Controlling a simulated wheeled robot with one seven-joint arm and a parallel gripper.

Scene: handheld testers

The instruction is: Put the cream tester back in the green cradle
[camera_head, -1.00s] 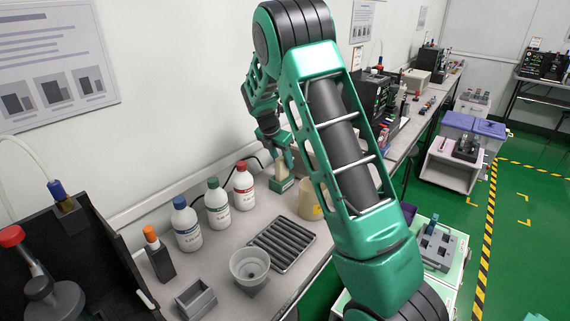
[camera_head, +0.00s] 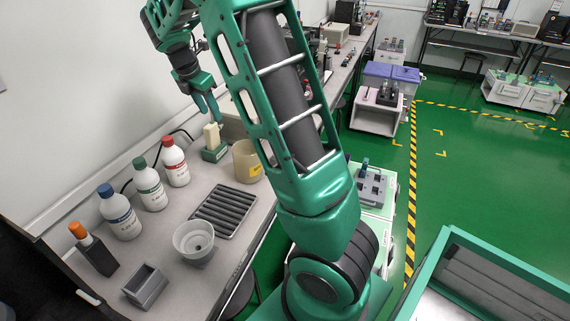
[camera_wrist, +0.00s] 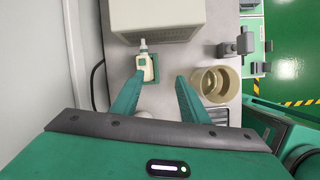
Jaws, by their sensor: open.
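The cream tester (camera_head: 210,137) stands upright in the green cradle (camera_head: 215,155) on the bench, beyond the bottles. In the wrist view the tester (camera_wrist: 146,65) has a pale nozzle-like end and a green patch, with the cradle (camera_wrist: 155,72) showing around it. My gripper (camera_head: 209,108) is open and empty, just above the tester's top in the head view. In the wrist view its fingers (camera_wrist: 160,78) are spread wide, with the tester nearer the left finger. I cannot tell how deeply the tester sits in the cradle.
A beige cup (camera_head: 246,162) stands right of the cradle and shows in the wrist view (camera_wrist: 213,82). A light box (camera_wrist: 156,18) is behind the cradle. Several bottles (camera_head: 174,162), a ridged tray (camera_head: 223,211) and a funnel-like bowl (camera_head: 194,241) stand nearer on the bench.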

